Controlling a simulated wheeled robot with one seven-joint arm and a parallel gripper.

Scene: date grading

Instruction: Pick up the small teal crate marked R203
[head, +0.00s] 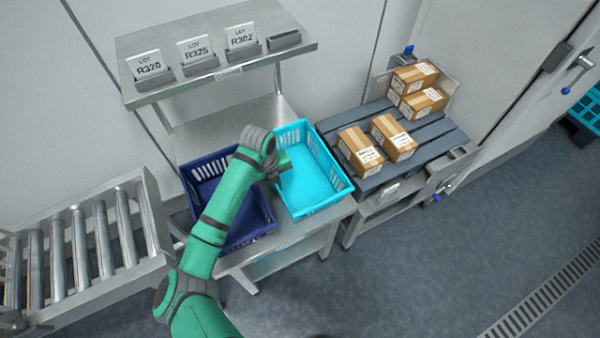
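A bright cyan-teal crate (315,190) with slotted walls stands on a steel table and looks empty. I can read no R203 mark on it. My green arm reaches over the dark blue crate beside it, and my gripper (284,166) is at the teal crate's left side. The fingers are too small and partly hidden to tell if they are open or touching the crate. Another teal crate (588,118) is cut off at the right edge, with no readable mark.
The dark blue crate (262,222) stands left of the teal one. A steel shelf (160,45) above holds lot cards R320, R325 and R302. Several cardboard boxes (362,152) sit on a slatted stand at right. A roller conveyor (90,250) is at left. Open floor lies front right.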

